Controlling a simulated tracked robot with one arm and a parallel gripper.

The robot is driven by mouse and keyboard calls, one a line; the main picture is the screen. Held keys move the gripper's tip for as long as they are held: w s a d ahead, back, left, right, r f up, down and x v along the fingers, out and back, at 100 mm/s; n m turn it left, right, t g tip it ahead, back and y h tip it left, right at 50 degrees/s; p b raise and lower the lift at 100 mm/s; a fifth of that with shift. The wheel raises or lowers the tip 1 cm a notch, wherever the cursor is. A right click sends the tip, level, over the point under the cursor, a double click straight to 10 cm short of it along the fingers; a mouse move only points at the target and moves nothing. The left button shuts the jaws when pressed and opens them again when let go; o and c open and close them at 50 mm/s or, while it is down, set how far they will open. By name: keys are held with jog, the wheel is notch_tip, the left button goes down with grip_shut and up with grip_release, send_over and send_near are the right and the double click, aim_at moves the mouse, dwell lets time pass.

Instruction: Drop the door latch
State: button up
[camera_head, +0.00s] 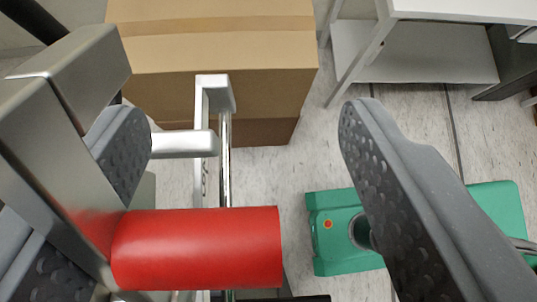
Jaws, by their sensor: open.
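A red cylindrical grip (197,248) lies horizontal at the lower left, joined at its left end to a thick brushed-metal arm (62,115). It appears to be the door latch's handle. A silver bracket with an upright bar (207,130) stands behind the red grip, which hides its lower part. My gripper (243,118) is open and empty, with its grey textured fingers wide apart. The metal arm partly hides the left finger. The right finger is right of the red grip, with a clear gap. Whether the left finger touches the metal arm, I cannot tell.
A cardboard box (215,50) stands on the pale floor behind the bracket. A white shelf unit (420,50) is at the upper right. A green case (330,245) lies on the floor at the right, partly behind my right finger. Floor shows between them.

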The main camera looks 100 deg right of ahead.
aim_at(202, 285)
jog(key=shift+w+d+f, duration=0.1)
jog(key=shift+w+f, duration=0.05)
jog(key=shift+f, duration=0.4)
jog(key=shift+w+a+r+p, duration=0.1)
jog(key=shift+a+r+p, duration=0.2)
jog(key=shift+r+p, duration=0.3)
jog(key=p+v, duration=0.4)
jog(key=v, duration=0.1)
jog(key=shift+w, duration=0.15)
jog(key=shift+s+a+r+p, duration=0.25)
jog(key=shift+a+r+p, duration=0.65)
jog(key=shift+p, duration=0.25)
jog(key=shift+f, duration=0.1)
